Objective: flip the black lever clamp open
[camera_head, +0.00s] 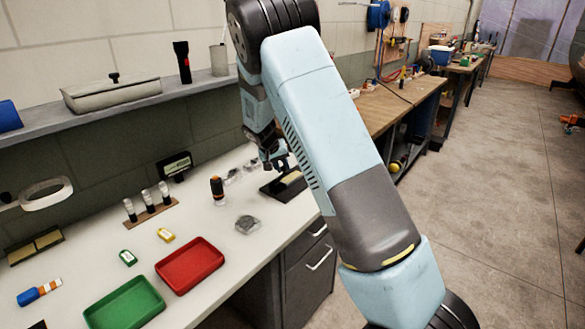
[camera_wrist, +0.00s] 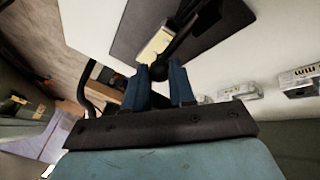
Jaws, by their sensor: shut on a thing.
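The black lever clamp (camera_wrist: 179,45) shows in the wrist view as a dark arm slanting over a dark plate (camera_wrist: 135,28). A pale yellow block (camera_wrist: 154,45) lies beside and partly under it. In the head view the plate (camera_head: 270,189) sits on the white worktop, and my gripper (camera_head: 278,163) is just above it. In the wrist view my blue fingers (camera_wrist: 161,78) reach to the near end of the lever and are shut on it. The exact contact and the clamp's pivot are partly hidden.
A red tray (camera_head: 190,265) and a green tray (camera_head: 125,305) stand at the front left. An orange-topped dark screwdriver-like tool (camera_head: 217,190) and a grey lump (camera_head: 247,224) are left of my gripper. A shelf (camera_head: 150,95) runs along the wall behind.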

